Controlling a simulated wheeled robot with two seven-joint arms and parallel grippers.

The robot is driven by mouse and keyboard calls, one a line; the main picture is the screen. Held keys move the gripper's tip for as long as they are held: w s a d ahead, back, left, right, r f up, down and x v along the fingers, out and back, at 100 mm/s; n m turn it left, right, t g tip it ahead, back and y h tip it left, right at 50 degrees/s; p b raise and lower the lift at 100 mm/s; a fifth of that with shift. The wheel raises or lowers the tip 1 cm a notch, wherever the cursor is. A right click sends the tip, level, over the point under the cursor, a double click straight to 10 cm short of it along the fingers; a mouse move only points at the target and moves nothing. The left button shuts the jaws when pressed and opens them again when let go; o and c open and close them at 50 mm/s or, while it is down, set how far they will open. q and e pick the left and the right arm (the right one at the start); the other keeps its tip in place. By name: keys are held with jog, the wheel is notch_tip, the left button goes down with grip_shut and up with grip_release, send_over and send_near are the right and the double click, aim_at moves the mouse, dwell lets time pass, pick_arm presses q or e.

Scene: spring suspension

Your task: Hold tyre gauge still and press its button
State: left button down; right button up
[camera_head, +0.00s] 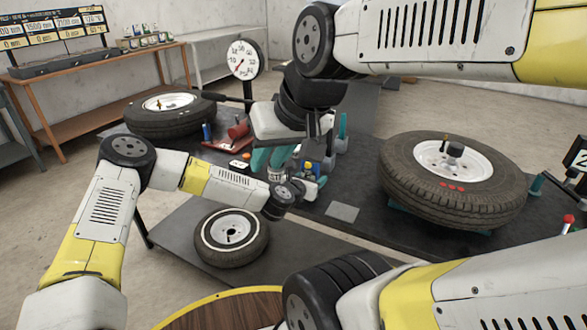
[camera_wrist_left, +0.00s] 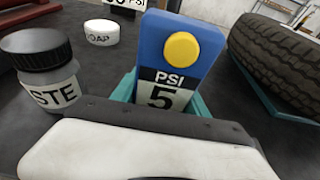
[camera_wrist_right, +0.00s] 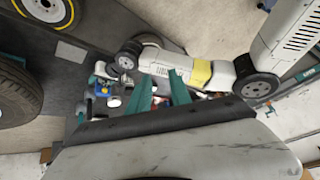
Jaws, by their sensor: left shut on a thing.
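The tyre gauge (camera_wrist_left: 168,65) is a blue block with a round yellow button (camera_wrist_left: 183,47) and a display reading PSI 5. It stands nearly upright between the teal fingers of my left gripper (camera_wrist_left: 163,98), which is shut on it. In the head view the gauge (camera_head: 309,167) is small, near the middle of the dark table. My right gripper (camera_head: 270,160) is just left of it, pointing down. Its teal fingers stand apart with nothing visible between them in the right wrist view (camera_wrist_right: 160,85). The button shows no finger on it in the left wrist view.
A dark-lidded paste jar (camera_wrist_left: 40,72) and a white soap tin (camera_wrist_left: 102,32) stand near the gauge. A large tyre (camera_head: 400,185) lies to the right, another tyre (camera_head: 160,125) at the back left. A dial (camera_head: 243,58) stands behind. A small wheel (camera_head: 232,250) lies below.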

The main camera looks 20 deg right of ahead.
grip_shut()
dwell(1.4)
